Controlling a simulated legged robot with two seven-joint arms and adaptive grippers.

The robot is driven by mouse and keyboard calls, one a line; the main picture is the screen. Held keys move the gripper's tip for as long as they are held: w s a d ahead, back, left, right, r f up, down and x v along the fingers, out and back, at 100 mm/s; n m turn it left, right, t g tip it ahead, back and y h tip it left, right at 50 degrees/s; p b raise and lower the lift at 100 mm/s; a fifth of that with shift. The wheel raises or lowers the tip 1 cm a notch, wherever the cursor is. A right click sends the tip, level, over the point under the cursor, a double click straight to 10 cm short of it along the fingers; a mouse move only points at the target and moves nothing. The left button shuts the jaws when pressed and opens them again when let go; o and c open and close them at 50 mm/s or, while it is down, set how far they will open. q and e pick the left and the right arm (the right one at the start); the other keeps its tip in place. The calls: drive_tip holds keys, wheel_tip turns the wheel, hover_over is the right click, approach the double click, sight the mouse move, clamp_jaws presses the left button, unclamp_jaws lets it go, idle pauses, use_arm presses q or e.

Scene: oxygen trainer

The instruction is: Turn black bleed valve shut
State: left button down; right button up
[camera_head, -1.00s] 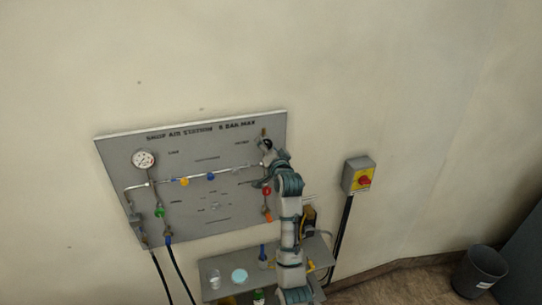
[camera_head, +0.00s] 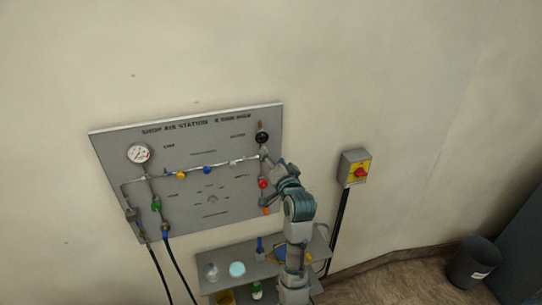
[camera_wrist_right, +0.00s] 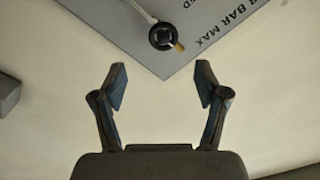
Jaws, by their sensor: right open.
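The black bleed valve (camera_head: 262,138) is a round black knob at the upper right of the grey panel (camera_head: 215,210). It also shows in the right wrist view as a black ring-like knob (camera_wrist_right: 163,36) with a small brass stub, near the panel's corner. My right gripper (camera_head: 268,165) is just below the valve in the head view. In the right wrist view my right gripper (camera_wrist_right: 161,85) is open and empty, its two fingers apart, with the valve beyond the fingertips and not touched. My left gripper is out of view.
Yellow (camera_head: 183,174), blue (camera_head: 208,170), green (camera_head: 156,207) and red (camera_head: 263,184) knobs and a gauge (camera_head: 139,154) are on the panel. A shelf (camera_head: 215,285) with small items stands below. A switch box (camera_head: 355,168) is on the wall to the right.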

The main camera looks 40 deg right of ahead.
sight(262, 141)
drive_tip(key=s+a+f+n+t+h+b, duration=0.3)
drive_tip(key=f+n+b, duration=0.3)
drive_tip(key=f+b, duration=0.1)
drive_tip(key=p+x, duration=0.1)
drive_tip(key=x, duration=0.4)
drive_tip(key=p+x, duration=0.2)
drive_tip(key=x, duration=0.4)
drive_tip(key=r+p+x, duration=0.1)
drive_tip(key=p+x, duration=0.1)
drive_tip(key=x, duration=0.4)
drive_tip(key=shift+d+r, duration=0.1)
drive_tip(key=c, duration=1.2)
drive_tip(key=shift+o, duration=0.2)
drive_tip(key=shift+m, duration=0.3)
